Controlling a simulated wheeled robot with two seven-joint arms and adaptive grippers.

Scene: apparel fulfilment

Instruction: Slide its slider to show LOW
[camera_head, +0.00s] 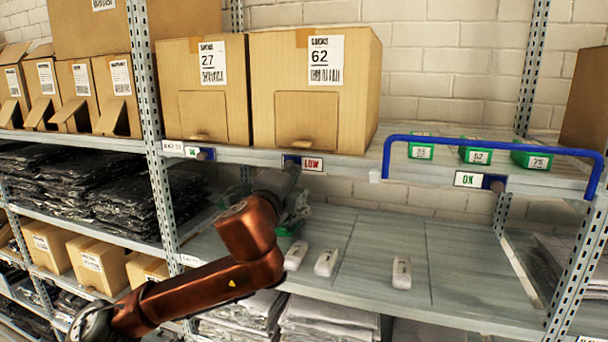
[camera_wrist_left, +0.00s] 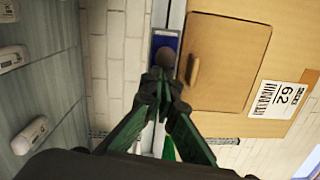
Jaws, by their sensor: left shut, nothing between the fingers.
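The slider (camera_head: 291,161) on the shelf edge below the box marked 62 is a blue plate with a dark knob, and a red LOW label (camera_head: 313,164) shows at its right. In the left wrist view its blue plate (camera_wrist_left: 158,38) and round dark knob (camera_wrist_left: 165,58) are just beyond my fingertips. My left gripper (camera_wrist_left: 161,78) is shut and empty, its tips close to the knob; I cannot tell whether they touch. In the head view my orange arm hides part of this gripper, just below the slider. My right gripper is not in view.
The box marked 62 (camera_head: 315,85) and box 27 (camera_head: 203,90) stand above. Another slider at right shows OK (camera_head: 467,179). A blue rail (camera_head: 490,143) juts out before green bins (camera_head: 476,155). White devices (camera_head: 326,262) lie on the shelf below. A metal post (camera_head: 148,120) stands left.

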